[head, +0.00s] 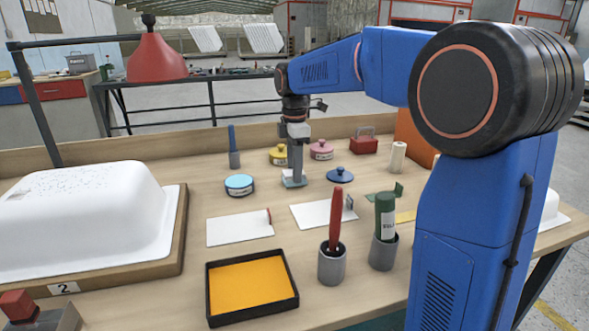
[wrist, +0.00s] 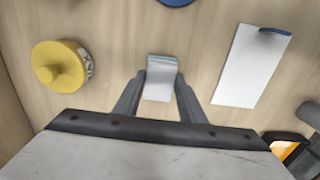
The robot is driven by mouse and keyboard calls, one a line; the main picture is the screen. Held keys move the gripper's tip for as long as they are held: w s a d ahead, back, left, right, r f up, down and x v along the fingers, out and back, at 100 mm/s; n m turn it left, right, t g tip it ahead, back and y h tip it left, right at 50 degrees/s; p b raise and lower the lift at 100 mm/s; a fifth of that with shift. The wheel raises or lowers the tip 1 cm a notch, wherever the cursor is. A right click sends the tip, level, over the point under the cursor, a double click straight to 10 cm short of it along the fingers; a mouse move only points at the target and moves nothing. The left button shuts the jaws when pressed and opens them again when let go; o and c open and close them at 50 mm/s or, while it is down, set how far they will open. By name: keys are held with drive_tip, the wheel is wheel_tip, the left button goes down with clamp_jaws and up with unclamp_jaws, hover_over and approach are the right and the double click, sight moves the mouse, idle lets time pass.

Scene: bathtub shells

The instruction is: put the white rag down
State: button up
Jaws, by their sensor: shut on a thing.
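My gripper (head: 294,176) points down over the middle of the wooden table. In the wrist view its two fingers (wrist: 160,95) are closed on the white rag (wrist: 159,78), a small folded cloth with a bluish-grey tint. In the head view the rag (head: 290,183) shows as a pale patch at the fingertips, low over the tabletop. I cannot tell whether it touches the wood. The fingers partly hide it.
A yellow pot (head: 279,155), a pink pot (head: 321,150), a blue lid (head: 340,175) and a light-blue round tin (head: 239,185) stand close around. White cards (head: 240,228) and a black-rimmed yellow tray (head: 250,287) lie nearer. A white tub shell (head: 85,220) fills the left.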

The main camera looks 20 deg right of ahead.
drive_tip(key=shift+f, duration=0.15)
drive_tip(key=o, duration=1.2)
drive_tip(key=shift+c, duration=0.2)
wheel_tip(320, 180, up, 12)
